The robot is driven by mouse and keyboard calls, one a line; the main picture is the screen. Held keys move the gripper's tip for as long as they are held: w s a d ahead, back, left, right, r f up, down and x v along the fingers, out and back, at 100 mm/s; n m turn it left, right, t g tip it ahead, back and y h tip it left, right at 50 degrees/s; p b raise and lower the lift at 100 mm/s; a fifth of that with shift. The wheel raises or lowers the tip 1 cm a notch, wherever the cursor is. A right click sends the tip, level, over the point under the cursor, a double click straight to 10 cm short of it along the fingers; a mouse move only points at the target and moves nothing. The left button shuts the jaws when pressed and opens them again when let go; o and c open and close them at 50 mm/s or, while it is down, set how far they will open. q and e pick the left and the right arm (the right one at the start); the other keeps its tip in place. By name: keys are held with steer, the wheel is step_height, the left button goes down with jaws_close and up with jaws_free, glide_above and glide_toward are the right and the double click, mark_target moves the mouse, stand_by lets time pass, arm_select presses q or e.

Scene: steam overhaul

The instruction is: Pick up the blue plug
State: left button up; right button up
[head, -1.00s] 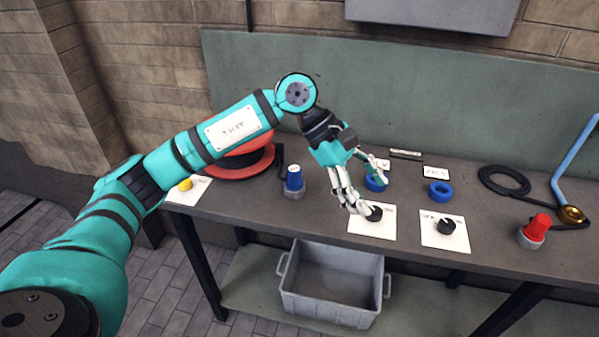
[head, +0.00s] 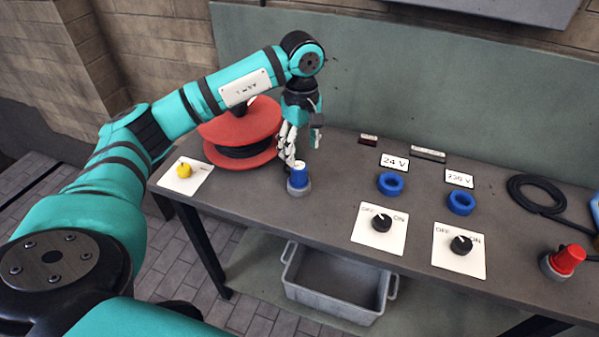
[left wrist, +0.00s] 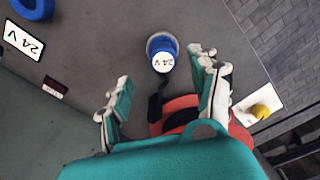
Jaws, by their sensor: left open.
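The blue plug (head: 299,175) stands upright in a grey base on the workbench, in the middle of the head view. In the left wrist view the blue plug (left wrist: 163,57) shows its white top marked 24 V, with a dark cable beside it. My left gripper (head: 301,160) is open and empty, pointing down just above and behind the plug. In the left wrist view its fingers (left wrist: 160,85) are spread, with the plug ahead of the gap between them, nearer the right finger. The right gripper is not in view.
A red cable reel (head: 243,135) stands close left of the plug. A yellow knob (head: 184,170) is at the left end. Blue rings (head: 391,184) (head: 461,203), black switches (head: 381,223) (head: 461,244) and a red plug (head: 567,260) are to the right. A grey crate (head: 335,290) is below.

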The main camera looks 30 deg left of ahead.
mark_target(299, 165)
arm_select(q)
steer(key=shift+s+f, duration=0.1)
steer(key=shift+f, duration=0.9)
step_height(299, 165, down, 4)
steer(key=shift+s+a+f+p, duration=0.15)
steer(key=shift+f+p, duration=0.1)
steer(key=shift+p, duration=0.95)
steer(key=shift+f, duration=0.25)
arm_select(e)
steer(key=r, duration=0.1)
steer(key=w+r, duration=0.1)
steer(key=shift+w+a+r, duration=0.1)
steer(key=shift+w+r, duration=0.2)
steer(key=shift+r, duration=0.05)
arm_select(q)
steer(key=shift+c, duration=0.4)
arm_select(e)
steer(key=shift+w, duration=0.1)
arm_select(q)
steer(key=c, duration=0.5)
jaws_close()
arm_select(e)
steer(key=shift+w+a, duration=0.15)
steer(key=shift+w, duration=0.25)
